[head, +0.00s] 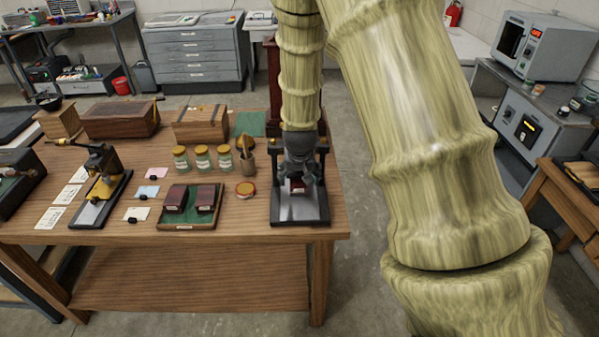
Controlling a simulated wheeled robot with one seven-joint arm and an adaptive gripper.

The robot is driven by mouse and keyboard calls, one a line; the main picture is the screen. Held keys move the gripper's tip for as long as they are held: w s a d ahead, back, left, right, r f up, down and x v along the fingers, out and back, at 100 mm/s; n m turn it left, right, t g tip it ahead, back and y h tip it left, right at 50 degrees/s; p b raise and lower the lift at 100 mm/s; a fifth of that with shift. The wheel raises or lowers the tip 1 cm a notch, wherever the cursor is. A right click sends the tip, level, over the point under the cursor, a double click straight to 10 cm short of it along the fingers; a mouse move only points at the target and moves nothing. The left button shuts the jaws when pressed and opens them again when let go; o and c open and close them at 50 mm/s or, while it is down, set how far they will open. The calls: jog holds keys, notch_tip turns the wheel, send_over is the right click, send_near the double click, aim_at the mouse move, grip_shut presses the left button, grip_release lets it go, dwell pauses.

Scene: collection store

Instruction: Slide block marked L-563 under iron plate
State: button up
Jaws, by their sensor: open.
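My gripper (299,174) points down at the dark press (316,213) at the table's right end. It is open. A small dark red block (297,186) with a pale label shows just below the fingers, over the press's grey metal bed (299,207). I cannot tell whether the fingers touch it or whether it rests on the bed. The label is too small to read. The iron plate cannot be made out behind my gripper. Two more dark red blocks, one on the left (176,198) and one on the right (205,197), sit in a green-lined tray (188,225).
A second press (103,190) with a brass-coloured part stands further left. Wooden boxes (200,125) line the back.

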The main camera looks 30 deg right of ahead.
aim_at(299, 187)
jog(key=shift+p+x, duration=1.15)
jog(key=shift+x, duration=3.3)
jog(key=c, duration=1.2)
